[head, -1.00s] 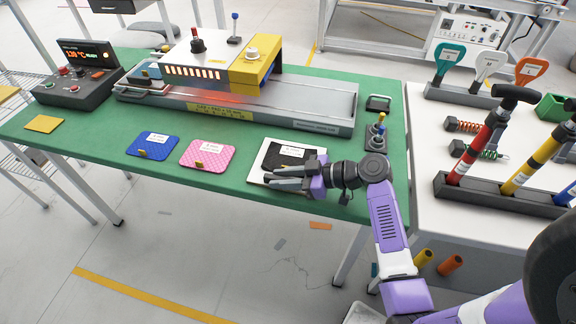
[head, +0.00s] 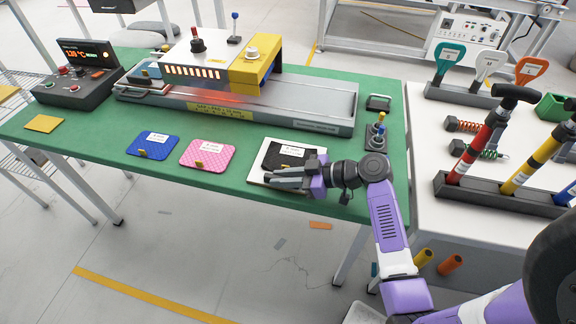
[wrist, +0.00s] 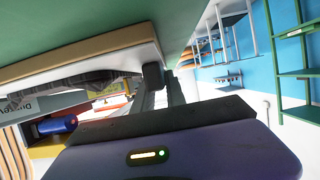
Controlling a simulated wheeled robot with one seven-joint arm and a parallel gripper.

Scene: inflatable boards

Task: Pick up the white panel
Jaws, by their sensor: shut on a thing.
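The white panel (head: 257,171) lies flat near the front right edge of the green table, with a black patch and a pale label on top. My gripper (head: 268,177) reaches in from the right, low at the panel's front edge, with its fingers close together and shut on the panel. Its exact hold is partly hidden by the fingers. In the wrist view the panel's pale edge (wrist: 95,52) runs along the green surface, and a small dark block shows at the fingertips (wrist: 160,80). I see no clear gap under the panel.
A blue panel (head: 153,146) and a pink panel (head: 207,156) lie to the left on the green table (head: 100,148). The heated conveyor machine (head: 300,112) stands behind. A small black-framed item (head: 378,103) and a joystick block (head: 376,138) are at right. A pump rack (head: 480,195) stands farther right.

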